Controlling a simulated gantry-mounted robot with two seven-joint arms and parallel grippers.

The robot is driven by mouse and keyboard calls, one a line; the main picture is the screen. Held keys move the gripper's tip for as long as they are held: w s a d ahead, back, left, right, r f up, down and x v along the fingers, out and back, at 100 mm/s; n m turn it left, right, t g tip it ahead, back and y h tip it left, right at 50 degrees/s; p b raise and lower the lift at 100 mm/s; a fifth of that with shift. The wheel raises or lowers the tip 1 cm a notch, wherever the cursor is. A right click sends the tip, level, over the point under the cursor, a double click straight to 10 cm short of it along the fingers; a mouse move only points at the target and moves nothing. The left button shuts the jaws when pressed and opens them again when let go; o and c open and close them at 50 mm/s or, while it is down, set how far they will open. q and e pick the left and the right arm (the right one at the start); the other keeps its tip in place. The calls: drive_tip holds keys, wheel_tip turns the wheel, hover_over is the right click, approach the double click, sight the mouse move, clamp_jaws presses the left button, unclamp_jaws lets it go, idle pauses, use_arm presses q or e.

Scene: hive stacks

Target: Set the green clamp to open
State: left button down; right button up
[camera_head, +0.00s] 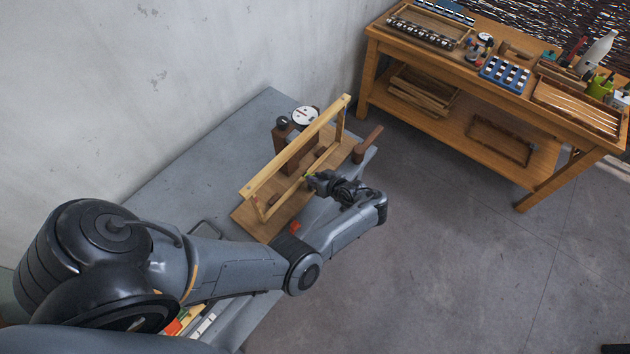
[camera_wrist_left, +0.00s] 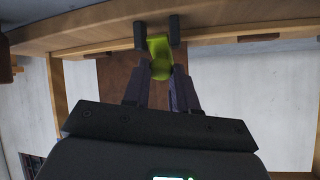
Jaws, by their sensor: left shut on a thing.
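The green clamp (camera_wrist_left: 160,57) sits between the two dark fingers of my left gripper (camera_wrist_left: 157,38) in the left wrist view. The fingers are shut on it, one on each side. In the head view only a small bit of the green clamp (camera_head: 308,175) shows at the tips of my left gripper (camera_head: 313,179). It is beside the lower part of an upright wooden frame (camera_head: 297,147), which stands on a wooden board (camera_head: 266,222). The clamp's setting cannot be read clearly. My right gripper is not in view.
The board lies on a grey table (camera_head: 203,157) against the wall. A round white dial (camera_head: 306,116) stands behind the frame, and a brown handled piece (camera_head: 366,146) is at its right end. A wooden workbench (camera_head: 440,60) with tools and trays stands at the back right.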

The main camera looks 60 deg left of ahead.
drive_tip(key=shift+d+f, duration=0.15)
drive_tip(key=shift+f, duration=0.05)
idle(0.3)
use_arm(q)
drive_tip(key=c, duration=0.9)
unclamp_jaws()
